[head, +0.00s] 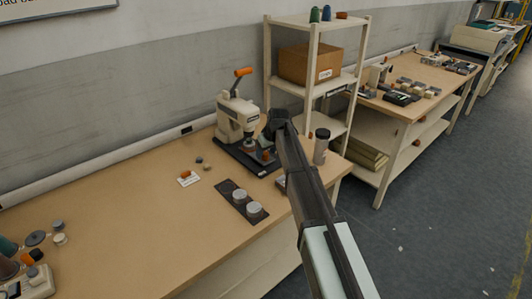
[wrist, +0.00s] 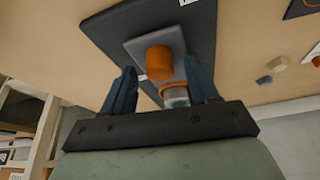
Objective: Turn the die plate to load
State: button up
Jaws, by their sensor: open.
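The cream press (head: 238,117) with an orange-tipped lever stands on a black base (head: 232,154) at the back of the bench. In the wrist view the die plate (wrist: 139,48) is a grey slab over the dark base, with an orange knob (wrist: 159,63) on it. A pale cup with an orange ring (wrist: 175,97) sits beside the knob, nearer my gripper. My gripper (wrist: 160,68) is open, its two blue fingers either side of the knob and cup; I cannot tell whether they touch. In the head view my gripper (head: 262,136) hides part of the press front.
A dark strip with pale round pieces (head: 239,195) lies in front of the press. A small card with an orange piece (head: 187,178) lies left. A dark-lidded jar (head: 321,147) stands right of my arm, before a shelf rack (head: 313,75). The bench's left middle is clear.

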jog(key=shift+w+a+f, duration=0.1)
jog(key=shift+f, duration=0.25)
grip_shut()
dwell(0.4)
